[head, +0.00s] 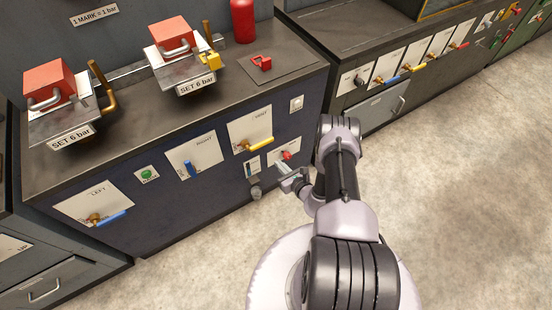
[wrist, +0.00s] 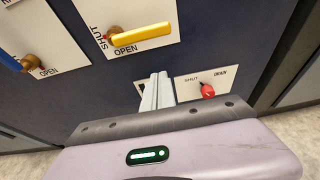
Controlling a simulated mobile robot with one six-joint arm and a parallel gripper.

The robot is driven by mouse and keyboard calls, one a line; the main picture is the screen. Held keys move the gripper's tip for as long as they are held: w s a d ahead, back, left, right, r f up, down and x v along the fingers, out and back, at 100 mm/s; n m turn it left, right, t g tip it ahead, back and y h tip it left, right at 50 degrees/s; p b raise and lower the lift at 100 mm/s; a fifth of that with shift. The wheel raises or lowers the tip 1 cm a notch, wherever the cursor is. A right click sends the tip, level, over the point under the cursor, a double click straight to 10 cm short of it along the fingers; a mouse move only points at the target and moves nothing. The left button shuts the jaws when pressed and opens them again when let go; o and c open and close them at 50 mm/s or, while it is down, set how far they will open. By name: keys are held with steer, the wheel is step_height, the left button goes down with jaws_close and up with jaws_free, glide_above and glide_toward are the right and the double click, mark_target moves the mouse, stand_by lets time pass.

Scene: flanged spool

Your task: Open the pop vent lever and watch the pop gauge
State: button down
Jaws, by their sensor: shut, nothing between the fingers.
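A small red lever (head: 287,155) sits on a white plate low on the right of the dark blue cabinet front. No label naming the pop vent or pop gauge is readable. My gripper (head: 283,170) is shut and empty. In the wrist view its fingertips (wrist: 158,76) are left of the red lever, apart from it.
A yellow lever (wrist: 142,34) is above my fingers on a SHUT/OPEN plate. Blue levers are on the RIGHT plate (head: 187,168) and LEFT plate (head: 108,217). A green button (head: 146,174) is between them. The floor (head: 450,200) is clear at right.

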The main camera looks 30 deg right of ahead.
steer(key=b+x, duration=0.3)
steer(key=x, duration=0.5)
step_height(320, 180, up, 4)
steer(key=shift+w+a+f, duration=0.1)
steer(key=shift+w, duration=0.05)
